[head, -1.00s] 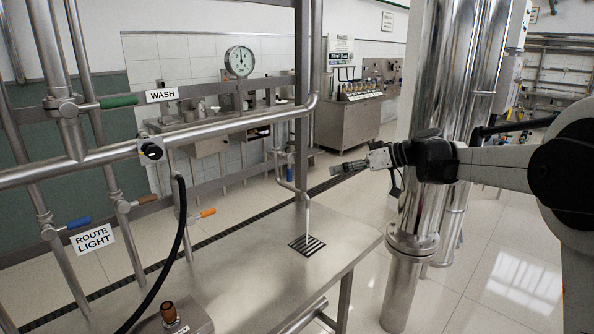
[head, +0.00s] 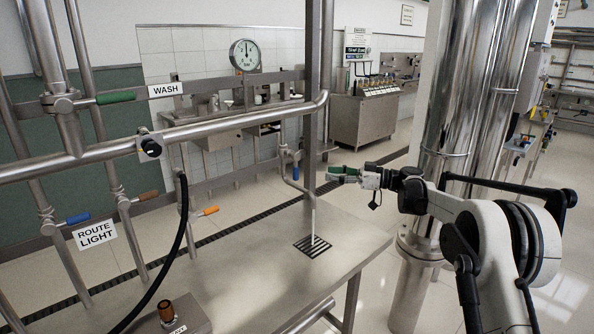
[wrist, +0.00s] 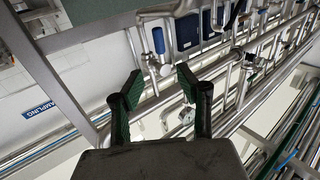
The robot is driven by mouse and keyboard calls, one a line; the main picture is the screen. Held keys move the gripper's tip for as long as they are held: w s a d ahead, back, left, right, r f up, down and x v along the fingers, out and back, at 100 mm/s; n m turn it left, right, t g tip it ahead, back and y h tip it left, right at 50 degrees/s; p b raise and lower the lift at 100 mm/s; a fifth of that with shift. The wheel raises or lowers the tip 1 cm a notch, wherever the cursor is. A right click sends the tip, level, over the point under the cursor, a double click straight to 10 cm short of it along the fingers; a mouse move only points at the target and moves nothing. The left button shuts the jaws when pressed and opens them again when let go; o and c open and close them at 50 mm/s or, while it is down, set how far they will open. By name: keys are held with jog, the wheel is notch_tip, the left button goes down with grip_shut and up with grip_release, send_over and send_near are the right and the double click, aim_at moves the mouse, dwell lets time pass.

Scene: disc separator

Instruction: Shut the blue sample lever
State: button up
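A small blue lever (head: 295,172) is on the thin sample pipe by the upright post in the head view. It points downward there and is small. In the wrist view, a blue lever handle (wrist: 158,40) stands on a steel valve, beyond the fingertips and roughly in line with the gap between them. My gripper (head: 331,174) is just right of the post and lever in the head view, apart from the lever. Its green-padded fingers (wrist: 160,78) are spread and empty in the wrist view.
The upright post (head: 312,110) and horizontal pipe (head: 240,122) stand close to my gripper. Below is a steel table (head: 250,270) with a drain grate (head: 312,246). Another blue lever (head: 78,218) sits by the ROUTE LIGHT label (head: 95,235). A SAMPLING label (wrist: 40,110) shows in the wrist view.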

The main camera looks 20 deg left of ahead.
aim_at(296, 170)
jog(key=a, duration=0.4)
jog(key=s+a, duration=0.1)
jog(key=a, duration=0.7)
jog(key=shift+s+a, duration=0.2)
jog(key=shift+a, duration=0.05)
jog(key=shift+c, duration=0.4)
grip_shut()
